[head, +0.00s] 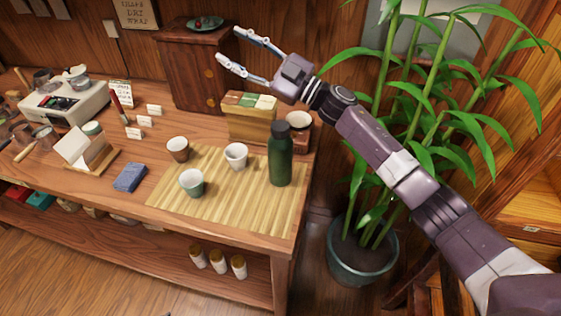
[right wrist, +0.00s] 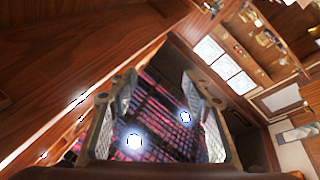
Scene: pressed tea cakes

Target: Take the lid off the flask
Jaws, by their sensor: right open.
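A dark green flask (head: 280,160) stands upright at the right end of the bamboo mat (head: 235,208) on the wooden table. Its dark lid (head: 281,130) sits on top. My right gripper (head: 240,52) is open and empty, raised above and behind the flask, to its left, near the wooden cabinet. In the right wrist view its two fingers (right wrist: 158,115) are spread apart with nothing between them. My left gripper is not in view.
Several cups, including a white one (head: 236,156), stand on the mat left of the flask. A box of tea cakes (head: 250,115) and a bowl (head: 299,120) are close behind it. A potted plant (head: 362,250) stands right of the table.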

